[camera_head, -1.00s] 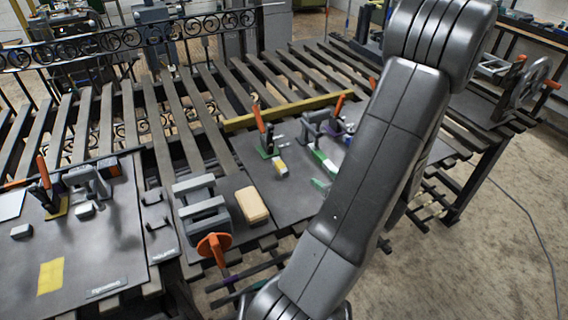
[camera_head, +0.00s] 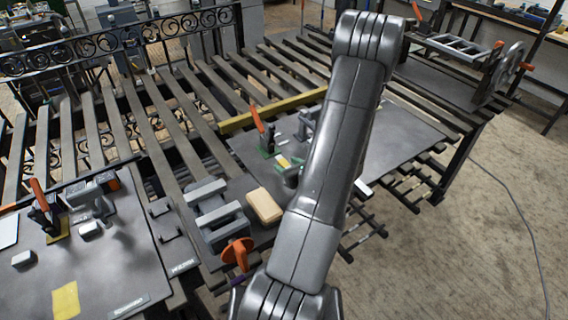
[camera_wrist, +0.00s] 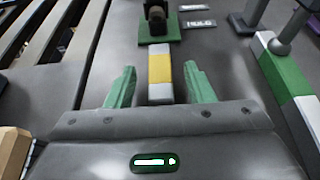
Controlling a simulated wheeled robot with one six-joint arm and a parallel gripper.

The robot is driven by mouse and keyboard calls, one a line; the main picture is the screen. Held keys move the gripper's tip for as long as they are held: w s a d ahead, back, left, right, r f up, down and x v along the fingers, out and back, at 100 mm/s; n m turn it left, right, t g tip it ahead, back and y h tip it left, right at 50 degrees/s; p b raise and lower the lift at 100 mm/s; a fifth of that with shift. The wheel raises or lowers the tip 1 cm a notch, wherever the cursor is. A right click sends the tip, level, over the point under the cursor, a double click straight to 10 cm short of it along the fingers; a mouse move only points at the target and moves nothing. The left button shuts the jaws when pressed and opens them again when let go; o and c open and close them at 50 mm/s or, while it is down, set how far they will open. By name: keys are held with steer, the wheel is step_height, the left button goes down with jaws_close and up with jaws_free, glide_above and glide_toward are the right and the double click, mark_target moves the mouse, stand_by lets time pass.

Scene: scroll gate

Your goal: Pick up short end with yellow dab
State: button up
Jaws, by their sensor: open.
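The short end is a small pale bar with a broad yellow dab (camera_wrist: 160,68) in the wrist view, lying on the dark plate. Its yellow patch also shows in the head view (camera_head: 283,161), partly behind my gripper. My gripper (camera_wrist: 161,75) is open, with one green finger on each side of the bar and a visible gap on both sides. I cannot tell whether the fingertips are level with the bar. The bar's far end lies close to a green base (camera_wrist: 160,38) carrying a dark upright part.
A label plate (camera_wrist: 199,23) lies beyond. In the head view, a tan block (camera_head: 264,206) and grey clamp (camera_head: 222,220) stand left of my arm.

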steer(key=shift+a, duration=0.1)
jaws_close()
steer(key=shift+w, duration=0.1)
steer(key=shift+r, duration=0.1)
